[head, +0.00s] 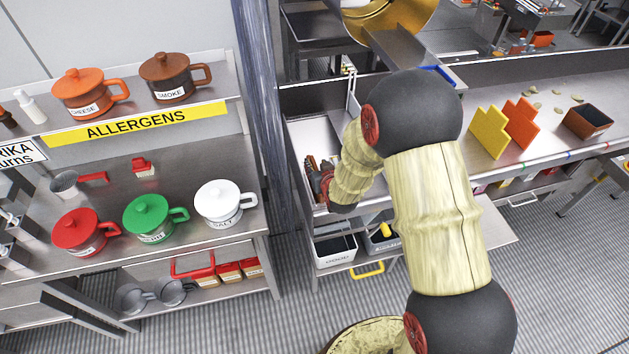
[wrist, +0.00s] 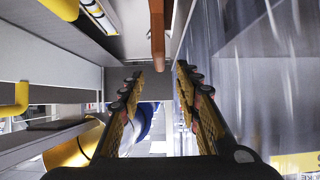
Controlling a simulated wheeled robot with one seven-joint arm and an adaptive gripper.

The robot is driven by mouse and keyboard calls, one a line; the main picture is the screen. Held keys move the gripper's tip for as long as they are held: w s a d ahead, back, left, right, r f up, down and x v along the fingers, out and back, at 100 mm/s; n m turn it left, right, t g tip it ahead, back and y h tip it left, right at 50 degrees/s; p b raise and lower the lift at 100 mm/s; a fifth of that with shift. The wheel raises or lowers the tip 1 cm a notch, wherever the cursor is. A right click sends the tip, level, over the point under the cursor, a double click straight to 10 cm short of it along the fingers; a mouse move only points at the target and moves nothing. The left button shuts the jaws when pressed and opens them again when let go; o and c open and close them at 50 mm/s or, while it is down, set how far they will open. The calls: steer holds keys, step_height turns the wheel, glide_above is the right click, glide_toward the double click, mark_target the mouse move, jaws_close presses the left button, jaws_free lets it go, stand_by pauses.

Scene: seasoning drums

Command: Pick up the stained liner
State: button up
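My gripper (wrist: 158,76) is open in the wrist view, its two dark, yellow-patterned fingers apart with nothing between the tips. In the head view my gripper (head: 319,181) is over the left end of the steel counter, partly hidden by my own arm. I cannot pick out a stained liner for certain in either view. An orange-brown upright strip (wrist: 157,32) shows beyond the fingertips in the wrist view, apart from them; I cannot tell what it is.
A striped translucent curtain (head: 262,100) hangs left of my gripper. Labelled bins (head: 335,250) sit below the counter. Yellow (head: 488,132) and orange (head: 520,124) stepped plates and a brown tub (head: 587,121) stand on the counter right of my arm. Lidded pots fill the left shelves.

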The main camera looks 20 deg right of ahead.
mark_target(312, 162)
step_height(312, 162, down, 2)
steer(key=shift+w, duration=0.15)
steer(key=shift+w+f, duration=0.2)
steer(key=shift+b+x, duration=0.3)
steer(key=shift+x, duration=3.3)
steer(key=shift+r, duration=0.15)
steer(key=c, duration=0.3)
jaws_close()
